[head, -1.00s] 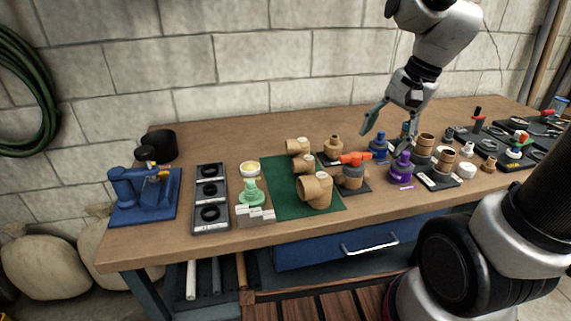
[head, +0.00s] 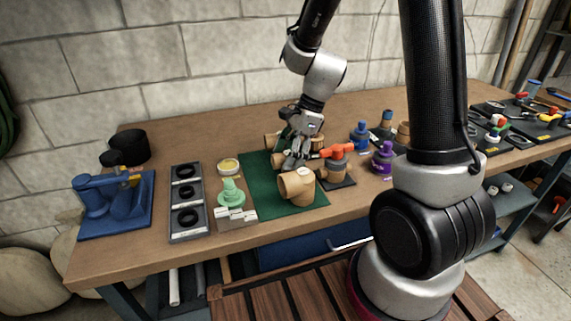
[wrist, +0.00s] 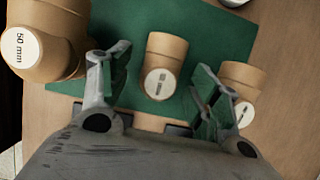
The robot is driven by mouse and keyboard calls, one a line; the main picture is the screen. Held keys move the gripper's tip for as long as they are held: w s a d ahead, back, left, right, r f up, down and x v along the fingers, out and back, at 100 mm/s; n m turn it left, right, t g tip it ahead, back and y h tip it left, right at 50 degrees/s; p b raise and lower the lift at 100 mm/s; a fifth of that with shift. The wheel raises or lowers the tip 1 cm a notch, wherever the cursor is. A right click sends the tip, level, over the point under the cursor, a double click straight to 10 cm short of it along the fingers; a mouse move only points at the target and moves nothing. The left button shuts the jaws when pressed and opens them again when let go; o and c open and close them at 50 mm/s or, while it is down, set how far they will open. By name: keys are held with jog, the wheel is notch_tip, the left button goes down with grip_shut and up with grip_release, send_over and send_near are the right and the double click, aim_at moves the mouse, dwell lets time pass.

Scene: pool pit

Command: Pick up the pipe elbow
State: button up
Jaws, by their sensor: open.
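Three tan pipe elbows of different sizes lie on a green mat (head: 262,197). The largest elbow (head: 296,186) is at the front and shows at the left of the wrist view, marked 50 mm (wrist: 45,38). The middle elbow (wrist: 164,66) appears between my fingertips, its white label facing the camera. In the head view my gripper (head: 293,161) is over the mat and hides much of the middle elbow. My gripper (wrist: 162,66) is open and empty; contact cannot be told.
An orange-handled valve (head: 338,160) stands close right of the mat. A purple fitting (head: 382,158) and blue fitting (head: 360,135) stand farther right.

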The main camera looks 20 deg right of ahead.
jog(key=shift+x, duration=1.15)
jog(key=c, duration=1.2)
